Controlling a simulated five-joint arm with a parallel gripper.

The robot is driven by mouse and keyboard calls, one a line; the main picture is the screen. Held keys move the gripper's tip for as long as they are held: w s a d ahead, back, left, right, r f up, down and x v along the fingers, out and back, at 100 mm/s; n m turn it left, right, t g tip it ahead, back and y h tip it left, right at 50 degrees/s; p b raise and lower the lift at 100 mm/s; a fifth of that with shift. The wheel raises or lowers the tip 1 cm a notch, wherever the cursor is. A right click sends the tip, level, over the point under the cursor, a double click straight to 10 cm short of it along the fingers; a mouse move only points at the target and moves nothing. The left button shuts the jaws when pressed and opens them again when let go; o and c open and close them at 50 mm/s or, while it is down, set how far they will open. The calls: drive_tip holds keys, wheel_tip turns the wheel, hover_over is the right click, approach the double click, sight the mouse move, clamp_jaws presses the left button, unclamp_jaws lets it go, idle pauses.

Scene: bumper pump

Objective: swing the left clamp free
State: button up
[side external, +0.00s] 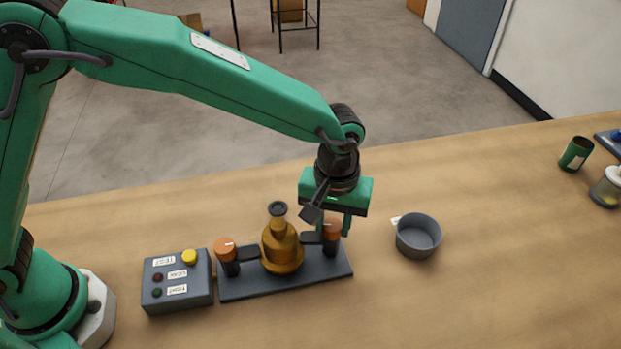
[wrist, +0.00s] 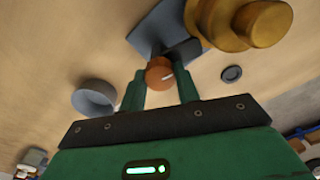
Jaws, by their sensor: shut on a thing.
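A brass pump body (side external: 282,250) stands upright on a dark base plate (side external: 290,288), between two clamps with orange knobs. The picture-left clamp (side external: 225,248) stands apart from my gripper, its black arm reaching the brass body. My gripper (side external: 334,222) points down at the picture-right clamp, its fingers shut on that clamp's orange knob (wrist: 159,71). This clamp's black arm (side external: 311,238) also points toward the brass body. I cannot tell from the pictures which clamp the task calls left. My fingers partly hide the right post in the side view.
A grey control box (side external: 178,283) with a yellow button stands left of the plate. A grey round bowl (side external: 418,236) stands to its right. A dark ring (wrist: 232,74) lies on the table near the brass body. A green can (side external: 576,154) is far right.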

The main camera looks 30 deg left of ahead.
drive_tip(key=m, duration=1.1)
drive_tip(key=shift+r+m, duration=0.1)
drive_tip(key=shift+m, duration=2.1)
drive_tip(key=o, duration=1)
drive_tip(key=shift+c, duration=0.2)
